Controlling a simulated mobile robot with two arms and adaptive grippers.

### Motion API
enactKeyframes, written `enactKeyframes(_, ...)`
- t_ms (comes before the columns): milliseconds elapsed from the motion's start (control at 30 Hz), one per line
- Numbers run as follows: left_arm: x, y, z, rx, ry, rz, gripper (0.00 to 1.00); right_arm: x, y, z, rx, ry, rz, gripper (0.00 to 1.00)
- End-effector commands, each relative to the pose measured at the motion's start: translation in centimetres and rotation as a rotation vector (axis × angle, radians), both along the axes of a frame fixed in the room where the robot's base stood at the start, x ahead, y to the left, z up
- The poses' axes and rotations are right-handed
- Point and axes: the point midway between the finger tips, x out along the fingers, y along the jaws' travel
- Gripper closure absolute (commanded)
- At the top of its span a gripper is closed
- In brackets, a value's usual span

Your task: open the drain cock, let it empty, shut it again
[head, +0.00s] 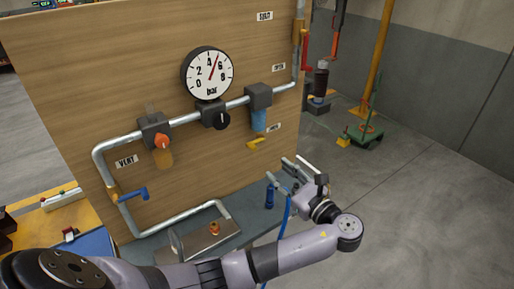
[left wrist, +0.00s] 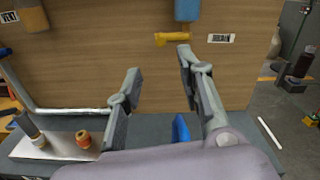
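The drain cock is a small yellow lever (head: 256,143) under the blue filter bowl (head: 258,119) on the wooden panel. In the left wrist view the yellow lever (left wrist: 172,39) lies roughly level under the blue bowl (left wrist: 187,10), left of a label (left wrist: 221,38) that seems to read DRAIN. My left gripper (head: 285,168) is in front of the panel, lower and to the right of the lever. Its fingers (left wrist: 160,66) are spread and empty, with the lever beyond the tips and apart from them. The bowl's liquid level cannot be told. My right gripper is out of view.
A round gauge (head: 207,73), an orange-knobbed unit (head: 161,141) and a blue lever (head: 138,193) are on the pipework. A grey bench (head: 245,222) runs below the panel. A blue tool (head: 269,196) and hose are near my gripper.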

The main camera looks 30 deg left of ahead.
Motion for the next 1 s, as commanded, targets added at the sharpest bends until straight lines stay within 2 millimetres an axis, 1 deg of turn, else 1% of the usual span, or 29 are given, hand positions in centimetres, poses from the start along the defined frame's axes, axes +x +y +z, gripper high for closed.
enactKeyframes(33, 0.4, 1.2, 0.4, 0.005, -0.001, 0.003, 0.65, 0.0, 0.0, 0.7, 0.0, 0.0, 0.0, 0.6)
enactKeyframes(300, 2.7, 6.6, 0.3, 0.003, 0.001, 0.003, 0.65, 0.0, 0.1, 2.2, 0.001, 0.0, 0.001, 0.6)
enactKeyframes(400, 3.4, 8.3, 0.3, 0.001, 0.001, 0.001, 0.65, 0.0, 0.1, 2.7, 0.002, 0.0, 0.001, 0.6)
enactKeyframes(500, 3.9, 9.5, 0.2, 0.001, 0.001, 0.0, 0.65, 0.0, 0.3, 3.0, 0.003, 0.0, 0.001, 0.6)
enactKeyframes(700, 4.4, 10.7, 0.0, 0.0, -0.001, -0.001, 0.65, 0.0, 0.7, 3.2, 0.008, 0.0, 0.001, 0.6)
enactKeyframes(967, 4.5, 10.8, -0.1, -0.001, -0.001, -0.001, 0.65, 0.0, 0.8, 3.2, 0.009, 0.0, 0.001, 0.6)
enactKeyframes(1000, 4.5, 10.8, -0.1, -0.001, -0.001, -0.001, 0.67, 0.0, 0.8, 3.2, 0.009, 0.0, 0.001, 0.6)
